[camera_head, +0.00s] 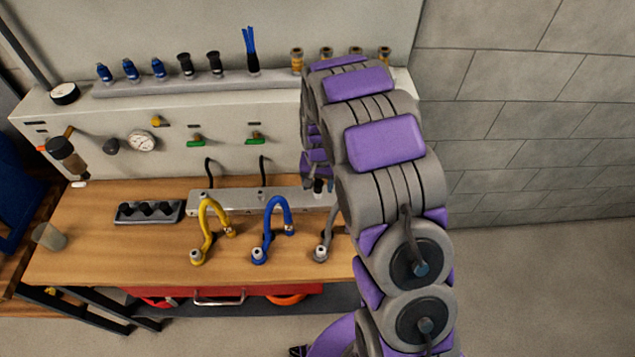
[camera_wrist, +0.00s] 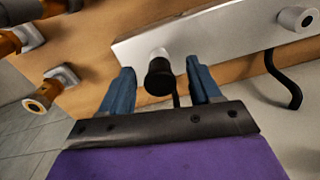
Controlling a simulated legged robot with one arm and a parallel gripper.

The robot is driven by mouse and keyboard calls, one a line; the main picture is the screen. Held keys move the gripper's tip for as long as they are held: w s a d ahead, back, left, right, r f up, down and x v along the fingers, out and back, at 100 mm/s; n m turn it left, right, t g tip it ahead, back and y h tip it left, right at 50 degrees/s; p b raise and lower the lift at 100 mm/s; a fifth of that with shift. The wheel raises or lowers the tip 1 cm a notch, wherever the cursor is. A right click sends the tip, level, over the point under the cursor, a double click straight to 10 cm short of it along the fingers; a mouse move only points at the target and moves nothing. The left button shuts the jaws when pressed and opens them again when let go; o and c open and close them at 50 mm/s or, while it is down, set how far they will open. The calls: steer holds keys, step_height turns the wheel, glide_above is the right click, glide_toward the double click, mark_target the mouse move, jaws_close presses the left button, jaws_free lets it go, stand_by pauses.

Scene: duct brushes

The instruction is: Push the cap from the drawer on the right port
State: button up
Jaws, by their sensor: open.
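My gripper (camera_head: 314,180) is at the right end of the metal bar (camera_head: 250,202) on the bench, partly hidden by my arm. In the wrist view, my gripper's two blue fingers (camera_wrist: 160,68) are apart, one on each side of a black cap (camera_wrist: 159,80). The cap is at the end of a pale port (camera_wrist: 158,53) on the bar. I cannot tell how far it is seated. Clear gaps show between the cap and both fingers. The red drawer (camera_head: 165,292) is under the bench top, with a metal handle (camera_head: 218,299).
Yellow (camera_head: 205,222), blue (camera_head: 272,208) and grey (camera_head: 327,232) hoses stand on the bench in front of the bar. A dark rack (camera_head: 126,214) with black pieces lies left. Brass fittings (camera_wrist: 40,98) are left in the wrist view. Another port (camera_wrist: 297,18) is right.

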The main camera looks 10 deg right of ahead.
step_height(320, 180, up, 17)
steer(key=p, duration=0.2)
stand_by(0.5)
steer(key=shift+d+r, duration=0.1)
steer(key=shift+r, duration=0.05)
steer(key=s+r+n+g, duration=0.1)
steer(key=s+r+n, duration=0.1)
steer(key=s, duration=1.6)
steer(key=s+r+n+b, duration=0.1)
steer(key=s+r+n, duration=0.1)
steer(key=s, duration=1.7)
steer(key=shift+r+g, duration=0.4)
steer(key=shift+r, duration=0.1)
